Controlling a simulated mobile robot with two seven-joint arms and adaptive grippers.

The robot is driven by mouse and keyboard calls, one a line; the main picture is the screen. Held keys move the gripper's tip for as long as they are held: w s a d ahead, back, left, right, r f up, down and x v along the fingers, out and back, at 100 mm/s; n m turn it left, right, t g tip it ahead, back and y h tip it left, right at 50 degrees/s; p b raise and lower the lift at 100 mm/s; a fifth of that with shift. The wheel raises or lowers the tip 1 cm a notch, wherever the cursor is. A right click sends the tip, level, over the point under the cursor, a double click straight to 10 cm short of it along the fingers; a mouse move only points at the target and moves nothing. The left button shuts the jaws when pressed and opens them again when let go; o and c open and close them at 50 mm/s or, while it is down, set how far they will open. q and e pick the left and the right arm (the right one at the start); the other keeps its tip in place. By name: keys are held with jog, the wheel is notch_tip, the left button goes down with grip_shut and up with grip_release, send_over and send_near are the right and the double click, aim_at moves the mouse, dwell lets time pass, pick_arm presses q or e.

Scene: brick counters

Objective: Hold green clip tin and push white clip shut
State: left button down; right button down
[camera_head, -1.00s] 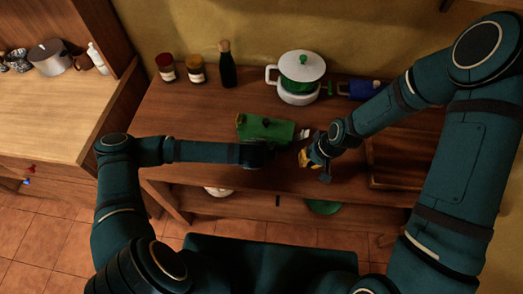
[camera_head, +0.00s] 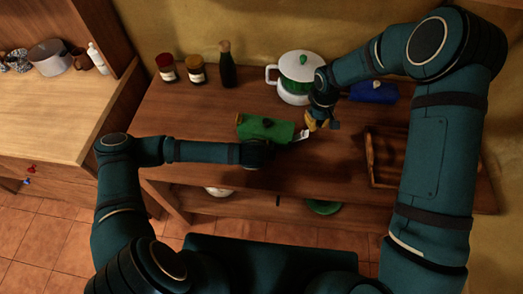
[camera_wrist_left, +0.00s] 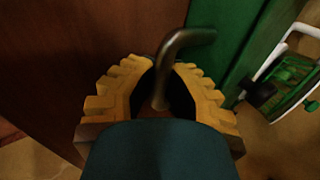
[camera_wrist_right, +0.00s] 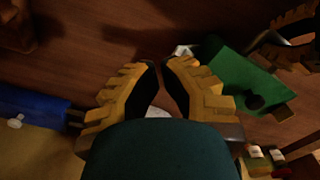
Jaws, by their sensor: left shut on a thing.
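The green clip tin (camera_head: 266,130) lies on the wooden counter, with the white clip (camera_head: 301,135) at its right end. My left gripper (camera_head: 262,150) is shut on the dark metal handle (camera_wrist_left: 185,42) at the tin's near side; the left wrist view shows the handle between its yellow fingers (camera_wrist_left: 163,75). My right gripper (camera_head: 314,124) is right beside the white clip, at its far right. In the right wrist view its fingertips (camera_wrist_right: 161,64) are together with nothing between them, and the clip (camera_wrist_right: 183,50) shows just beyond them. I cannot tell whether they touch the clip.
A white and green pot (camera_head: 299,72) stands behind the right gripper. A blue object (camera_head: 374,92) is right of it. A wooden tray (camera_head: 395,160) lies at the right. Two jars (camera_head: 166,67) and a dark bottle (camera_head: 227,68) stand back left. The counter left of the tin is clear.

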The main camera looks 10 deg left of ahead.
jog(key=shift+f, duration=2.1)
jog(key=shift+w+a+f, duration=0.1)
jog(key=shift+a, duration=1.65)
jog(key=shift+w+a+f, duration=0.1)
jog(key=shift+a, duration=1.6)
jog(key=shift+w+d+r, duration=0.1)
jog(key=shift+r, duration=0.25)
jog(key=shift+d+r, duration=0.2)
jog(key=shift+r, duration=0.65)
notch_tip(320, 180, up, 6)
jog(key=d, duration=0.1)
